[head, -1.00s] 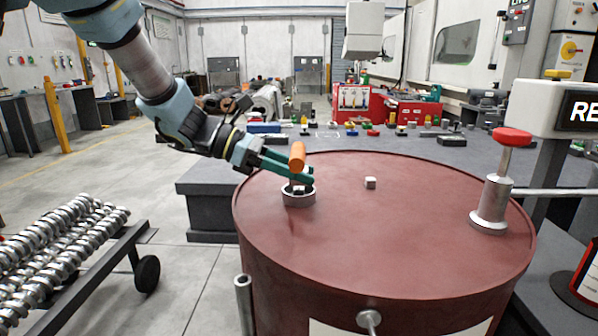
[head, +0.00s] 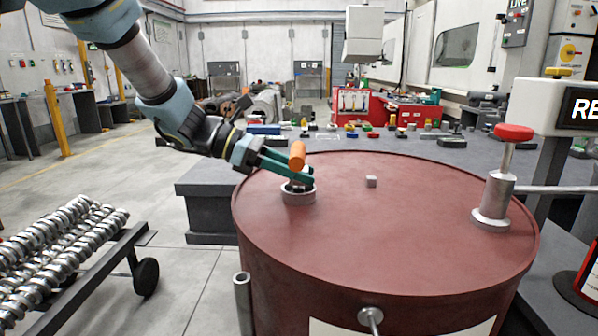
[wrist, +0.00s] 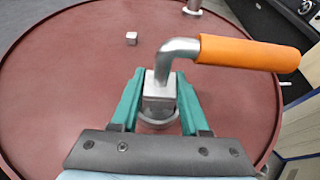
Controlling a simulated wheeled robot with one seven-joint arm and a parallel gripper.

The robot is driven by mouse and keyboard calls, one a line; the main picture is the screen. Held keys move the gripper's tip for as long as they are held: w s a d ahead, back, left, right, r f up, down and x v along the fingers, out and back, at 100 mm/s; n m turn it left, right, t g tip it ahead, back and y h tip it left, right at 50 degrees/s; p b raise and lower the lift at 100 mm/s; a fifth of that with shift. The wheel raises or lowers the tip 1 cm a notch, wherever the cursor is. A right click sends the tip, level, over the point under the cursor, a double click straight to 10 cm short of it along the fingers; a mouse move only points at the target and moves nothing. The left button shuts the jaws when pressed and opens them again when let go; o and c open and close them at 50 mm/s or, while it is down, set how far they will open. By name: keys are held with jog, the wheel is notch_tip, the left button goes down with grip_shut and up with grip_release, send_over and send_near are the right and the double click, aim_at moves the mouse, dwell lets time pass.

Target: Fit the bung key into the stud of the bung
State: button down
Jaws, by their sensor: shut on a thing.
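The bung key has an orange handle (head: 297,156) and a bent metal shank with a square end (wrist: 160,98). My gripper (wrist: 157,92) is shut on that square end with its two teal fingers; it also shows in the head view (head: 298,176). The key is over the round metal collar of the bung (head: 298,197) at the left of the barrel top, its handle raised. In the wrist view the collar (wrist: 150,126) shows partly below the key's end. The stud is hidden behind the key and fingers, so I cannot tell whether the two are engaged.
The dark red barrel top (head: 400,230) is mostly clear. A small metal cube (head: 371,182) stands on it right of the bung. A metal fitting with a red knob (head: 513,132) stands at the right rim. A rack of metal screws (head: 60,250) is at lower left.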

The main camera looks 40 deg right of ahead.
jog(key=shift+f+b, duration=0.75)
jog(key=shift+b, duration=0.2)
jog(key=shift+c, duration=1.6)
grip_release()
jog(key=v, duration=1)
jog(key=shift+w+a+r+b, duration=0.15)
jog(key=shift+a+b, duration=0.1)
jog(key=shift+b, duration=0.05)
